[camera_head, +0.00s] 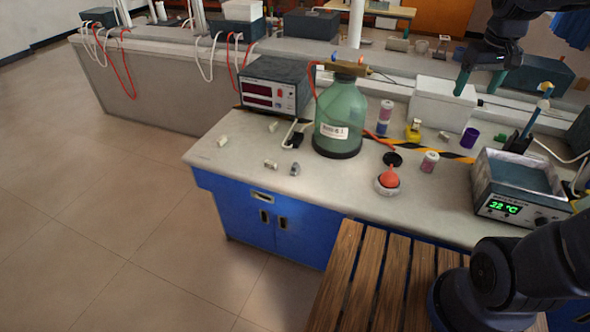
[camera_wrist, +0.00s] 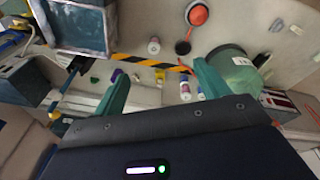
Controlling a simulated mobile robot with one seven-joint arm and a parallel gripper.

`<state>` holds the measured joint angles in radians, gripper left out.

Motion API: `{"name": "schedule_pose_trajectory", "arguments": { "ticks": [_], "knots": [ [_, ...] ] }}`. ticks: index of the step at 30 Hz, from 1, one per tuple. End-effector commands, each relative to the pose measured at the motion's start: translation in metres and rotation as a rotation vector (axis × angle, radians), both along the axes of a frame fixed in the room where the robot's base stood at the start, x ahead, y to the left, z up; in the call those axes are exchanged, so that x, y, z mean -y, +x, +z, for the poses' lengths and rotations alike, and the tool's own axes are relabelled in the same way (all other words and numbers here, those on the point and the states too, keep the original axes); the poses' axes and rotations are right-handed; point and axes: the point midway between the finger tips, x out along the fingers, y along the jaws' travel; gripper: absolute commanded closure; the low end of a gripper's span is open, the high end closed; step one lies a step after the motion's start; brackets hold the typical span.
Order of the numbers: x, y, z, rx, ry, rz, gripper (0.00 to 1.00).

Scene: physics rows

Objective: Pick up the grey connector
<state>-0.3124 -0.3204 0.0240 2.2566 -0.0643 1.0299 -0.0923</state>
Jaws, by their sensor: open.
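A small grey connector (camera_head: 295,169) lies on the pale bench top, just in front of the large green bottle (camera_head: 341,118). What looks like the same connector shows near the top right of the wrist view (camera_wrist: 277,25). My gripper (camera_head: 480,82) is open and empty, high above the back right of the bench, well to the right of the connector. Its two teal fingers are spread apart in the wrist view (camera_wrist: 160,72), with nothing between them.
Similar small pale pieces (camera_head: 270,164) lie left of the connector. A red-topped flask (camera_head: 388,182) stands to its right and a display box (camera_head: 275,85) behind. A heater box (camera_head: 518,186) fills the bench's right end. The front left bench top is mostly clear.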

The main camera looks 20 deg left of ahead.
Motion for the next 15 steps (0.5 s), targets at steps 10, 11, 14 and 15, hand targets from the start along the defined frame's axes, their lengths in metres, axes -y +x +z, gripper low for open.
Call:
{"name": "schedule_pose_trajectory", "arguments": {
  "ticks": [10, 11, 14, 15],
  "knots": [
    [-0.1, 0.052, -0.027, -0.099, -0.081, 0.234, 0.25],
    [-0.109, 0.055, -0.03, -0.107, -0.089, 0.254, 0.25],
    [-0.141, 0.064, -0.042, -0.134, -0.113, 0.318, 0.25],
    [-0.154, 0.067, -0.048, -0.143, -0.123, 0.346, 0.25]
  ]
}}
